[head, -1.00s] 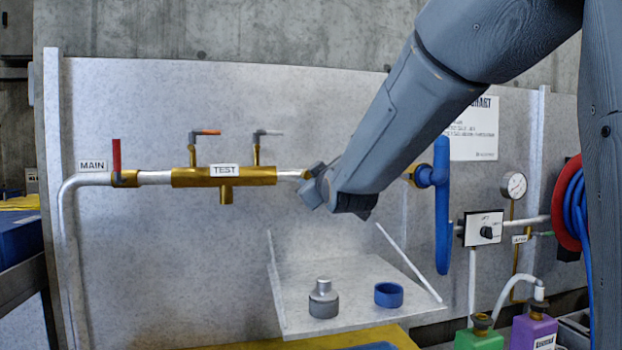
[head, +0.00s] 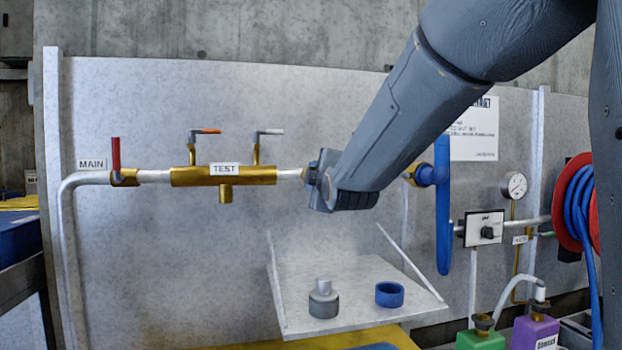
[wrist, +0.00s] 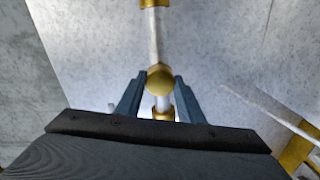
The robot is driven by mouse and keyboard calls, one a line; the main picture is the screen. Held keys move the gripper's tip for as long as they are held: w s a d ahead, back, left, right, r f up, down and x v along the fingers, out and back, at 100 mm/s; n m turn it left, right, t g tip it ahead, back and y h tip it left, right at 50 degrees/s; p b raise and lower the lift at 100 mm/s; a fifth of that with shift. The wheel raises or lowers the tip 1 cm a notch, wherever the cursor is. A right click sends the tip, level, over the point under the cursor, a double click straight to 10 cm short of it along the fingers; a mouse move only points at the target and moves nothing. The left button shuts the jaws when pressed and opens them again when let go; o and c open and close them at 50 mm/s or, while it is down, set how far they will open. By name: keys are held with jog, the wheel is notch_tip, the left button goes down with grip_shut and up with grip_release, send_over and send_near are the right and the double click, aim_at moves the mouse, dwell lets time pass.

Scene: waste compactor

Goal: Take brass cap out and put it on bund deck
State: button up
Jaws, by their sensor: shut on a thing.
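The brass cap (wrist: 160,79) is a round gold piece between my gripper's fingers in the wrist view. My gripper (wrist: 160,88) is shut on it, with one dark blue finger on each side. The cap lies in front of the silver pipe (wrist: 152,40); I cannot tell whether it still touches it. In the head view my gripper (head: 316,183) is at the pipe, right of the brass TEST manifold (head: 245,177), and hides the cap. A yellow surface (head: 235,347) shows at the bottom edge; I cannot tell whether it is the bund deck.
A light shelf (head: 350,280) below my gripper holds a grey fitting (head: 323,304) and a blue ring (head: 389,294). A blue-handled valve (head: 443,205) stands close right of my wrist. Green (head: 479,339) and purple (head: 535,331) containers stand lower right.

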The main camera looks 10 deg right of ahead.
jog(key=shift+n, duration=0.5)
jog(key=n, duration=0.5)
jog(key=shift+b, duration=0.3)
jog(key=n, duration=0.5)
jog(key=o, duration=1.3)
jog(key=shift+c, duration=0.2)
